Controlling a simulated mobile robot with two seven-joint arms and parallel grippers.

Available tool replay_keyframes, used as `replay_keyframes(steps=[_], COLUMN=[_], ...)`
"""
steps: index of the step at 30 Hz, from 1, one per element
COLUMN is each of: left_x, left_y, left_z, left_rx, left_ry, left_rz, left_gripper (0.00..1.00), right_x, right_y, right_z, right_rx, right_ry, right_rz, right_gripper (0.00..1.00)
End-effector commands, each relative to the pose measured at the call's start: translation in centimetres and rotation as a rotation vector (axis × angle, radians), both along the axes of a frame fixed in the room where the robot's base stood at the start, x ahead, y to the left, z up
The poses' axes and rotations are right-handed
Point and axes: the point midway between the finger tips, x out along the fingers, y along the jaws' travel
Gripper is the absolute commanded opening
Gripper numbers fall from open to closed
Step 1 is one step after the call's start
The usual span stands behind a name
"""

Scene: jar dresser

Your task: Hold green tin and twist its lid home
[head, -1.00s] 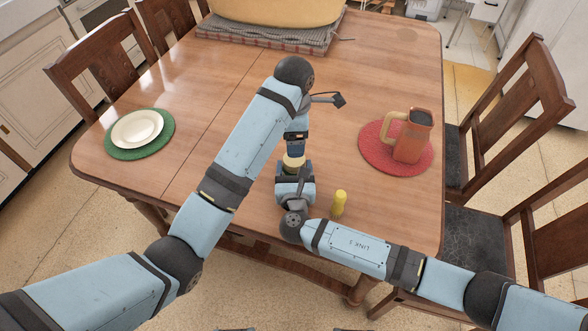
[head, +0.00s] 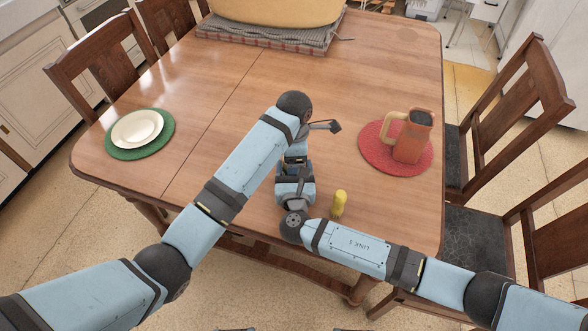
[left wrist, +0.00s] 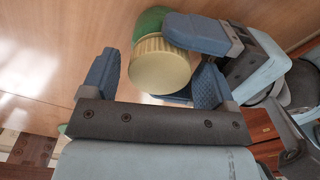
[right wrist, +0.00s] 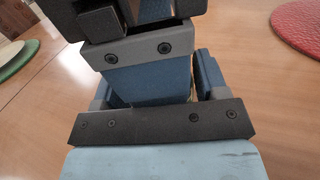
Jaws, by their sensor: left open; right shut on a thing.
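The green tin (left wrist: 149,22) shows in the left wrist view with its ribbed cream lid (left wrist: 160,68) on its end. How far the lid is seated cannot be told. My left gripper (left wrist: 158,62) is open, one finger on each side of the lid, with a visible gap on the left. In the head view my left gripper (head: 296,152) is just above my right gripper (head: 295,183). My right gripper is shut on the tin; one of its fingers (left wrist: 196,32) shows beside the tin. In the head and right wrist views the grippers hide the tin.
A small yellow object (head: 339,204) stands close to the right of my right gripper. An orange jug (head: 413,140) stands on a red mat (head: 372,150). A white plate (head: 137,128) lies on a green mat (head: 112,152) at the left.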

Motion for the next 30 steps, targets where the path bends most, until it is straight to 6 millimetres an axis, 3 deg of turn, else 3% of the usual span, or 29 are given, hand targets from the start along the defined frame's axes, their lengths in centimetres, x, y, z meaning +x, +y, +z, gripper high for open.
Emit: replay_keyframes(steps=[1,7,11,18,26,27,30], left_x=[0.00,0.00,0.00,-0.01,-0.01,-0.01,-0.01], left_y=[0.01,0.01,0.02,0.06,0.05,0.05,0.04], left_z=[0.00,0.01,0.01,-0.05,-0.05,-0.04,-0.04], left_rx=[0.000,0.000,0.000,0.001,0.001,0.001,0.001], left_ry=[0.000,0.000,0.000,0.001,0.001,0.001,0.001], left_rz=[0.000,0.000,-0.029,-0.280,-0.300,-0.300,-0.300], left_gripper=[0.78,0.32,0.31,0.31,0.31,0.61,0.84], right_x=[-0.03,-0.03,-0.03,-0.03,-0.02,-0.02,-0.02], right_y=[0.01,0.01,0.01,0.00,-0.01,-0.02,-0.02], right_z=[-0.06,-0.06,-0.06,-0.07,-0.07,-0.07,-0.07], right_rx=[0.000,-0.001,-0.001,0.000,-0.001,-0.001,-0.001], right_ry=[0.001,0.001,0.001,0.001,0.001,0.001,0.001], right_rz=[0.001,0.000,0.000,0.000,0.000,0.000,0.000], right_gripper=[0.00,0.00,0.00,0.00,0.00,0.00,0.00])
